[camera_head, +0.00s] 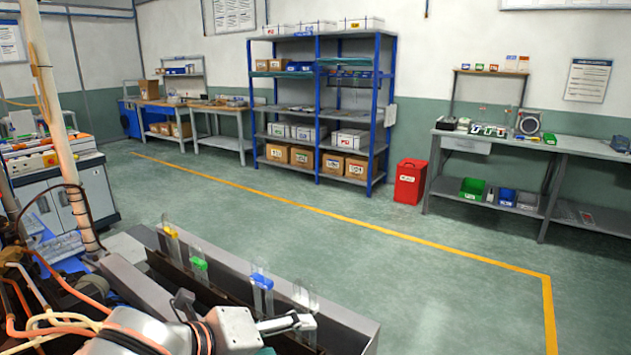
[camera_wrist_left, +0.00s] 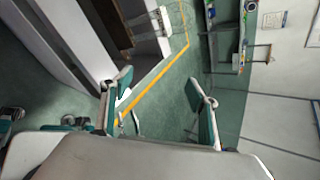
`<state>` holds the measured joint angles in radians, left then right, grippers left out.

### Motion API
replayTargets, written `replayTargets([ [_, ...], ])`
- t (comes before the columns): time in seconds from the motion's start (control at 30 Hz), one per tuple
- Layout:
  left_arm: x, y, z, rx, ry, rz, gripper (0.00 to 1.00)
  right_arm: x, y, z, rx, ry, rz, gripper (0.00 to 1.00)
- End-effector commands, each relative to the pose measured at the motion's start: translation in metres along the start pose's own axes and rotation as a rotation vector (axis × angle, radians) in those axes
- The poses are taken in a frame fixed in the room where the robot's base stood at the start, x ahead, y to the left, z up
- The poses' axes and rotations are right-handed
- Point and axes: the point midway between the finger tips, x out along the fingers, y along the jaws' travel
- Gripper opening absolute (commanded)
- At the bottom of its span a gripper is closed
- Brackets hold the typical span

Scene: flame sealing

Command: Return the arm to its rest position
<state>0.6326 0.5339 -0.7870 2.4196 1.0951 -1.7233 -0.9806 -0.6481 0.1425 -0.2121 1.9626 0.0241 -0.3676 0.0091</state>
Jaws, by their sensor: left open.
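My left gripper (camera_head: 290,322) is at the bottom of the head view, its arm coming in from the lower left. It is close to the near side of a grey metal trough (camera_head: 345,322). In the left wrist view its two fingers (camera_wrist_left: 160,85) stand wide apart, with nothing between them but floor behind. Clear glass tubes stand in a row along the trough, with a yellow band (camera_head: 171,232), a green band (camera_head: 199,263) and a blue band (camera_head: 262,281). Another clear tube (camera_head: 306,294) stands at the right end. My right gripper is not in view.
Orange and cream hoses (camera_head: 60,325) and a tall pole (camera_head: 55,120) crowd the left side. Beyond the trough the green floor (camera_head: 300,220) is open up to a yellow line. A blue shelf (camera_head: 318,100), a red bin (camera_head: 409,182) and a workbench (camera_head: 480,145) stand farther back.

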Motion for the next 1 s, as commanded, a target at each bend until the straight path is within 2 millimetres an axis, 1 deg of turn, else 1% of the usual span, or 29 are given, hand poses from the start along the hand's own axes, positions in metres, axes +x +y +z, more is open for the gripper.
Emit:
replayTargets([
  [0.03,0.004,0.007,-0.002,-0.099,-0.015,-0.01,0.6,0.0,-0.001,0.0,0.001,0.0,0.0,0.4],
  [0.17,0.01,0.029,0.006,-0.359,-0.093,-0.025,0.6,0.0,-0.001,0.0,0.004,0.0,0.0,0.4],
  [0.27,0.011,0.055,0.012,-0.563,-0.162,-0.026,0.6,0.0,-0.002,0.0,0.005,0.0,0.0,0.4],
  [0.37,0.01,0.089,0.018,-0.762,-0.245,-0.014,0.6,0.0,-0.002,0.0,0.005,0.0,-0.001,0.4],
  [0.47,0.004,0.131,0.021,-0.955,-0.341,0.008,0.6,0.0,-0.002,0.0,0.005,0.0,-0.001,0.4],
  [0.5,0.001,0.15,0.021,-1.029,-0.384,0.02,0.6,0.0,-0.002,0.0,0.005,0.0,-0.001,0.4],
  [0.57,-0.006,0.18,0.018,-1.136,-0.453,0.041,0.6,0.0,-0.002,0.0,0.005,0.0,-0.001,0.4],
  [0.6,-0.012,0.201,0.017,-1.204,-0.504,0.056,0.6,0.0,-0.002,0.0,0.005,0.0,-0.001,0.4],
  [0.67,-0.023,0.232,0.012,-1.296,-0.58,0.08,0.6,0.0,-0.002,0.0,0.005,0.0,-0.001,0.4],
  [0.7,-0.03,0.251,0.008,-1.35,-0.63,0.094,0.6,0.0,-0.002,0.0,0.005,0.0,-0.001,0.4],
  [0.8,-0.051,0.294,-0.002,-1.454,-0.749,0.13,0.6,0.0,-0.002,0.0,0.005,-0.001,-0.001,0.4],
  [0.9,-0.073,0.33,-0.014,-1.531,-0.856,0.163,0.6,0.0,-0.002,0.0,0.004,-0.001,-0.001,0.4],
  [1.0,-0.095,0.361,-0.026,-1.588,-0.959,0.194,0.6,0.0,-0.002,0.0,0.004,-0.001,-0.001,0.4],
])
